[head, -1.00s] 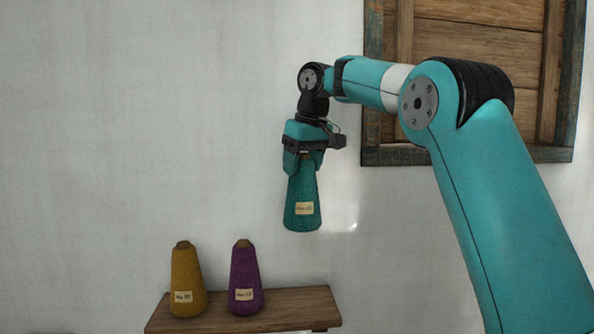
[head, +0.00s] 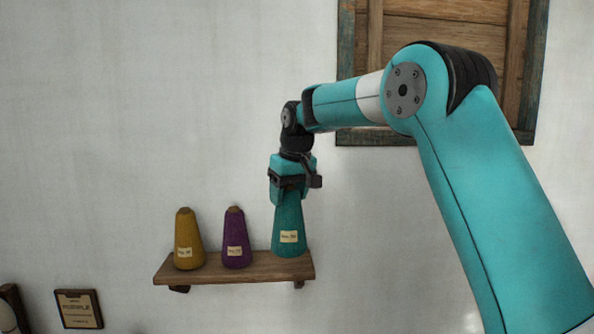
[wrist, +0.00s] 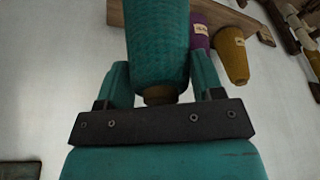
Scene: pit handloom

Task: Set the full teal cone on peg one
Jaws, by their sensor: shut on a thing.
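The teal cone (head: 288,230) is full of yarn, bears a pale label and hangs upright with its narrow top in my gripper (head: 289,193). In the wrist view my gripper (wrist: 160,95) is shut on the top of the teal cone (wrist: 158,40), one finger on each side. In the head view the cone's base is at the right part of the wooden shelf (head: 222,276). I cannot tell whether it touches the shelf. No peg shows; any peg there is hidden.
A purple cone (head: 235,240) stands on the shelf just left of the teal cone, and a mustard cone (head: 187,240) stands farther left. A framed plaque (head: 78,309) is on the wall below left. A shuttered window (head: 445,60) is behind my arm.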

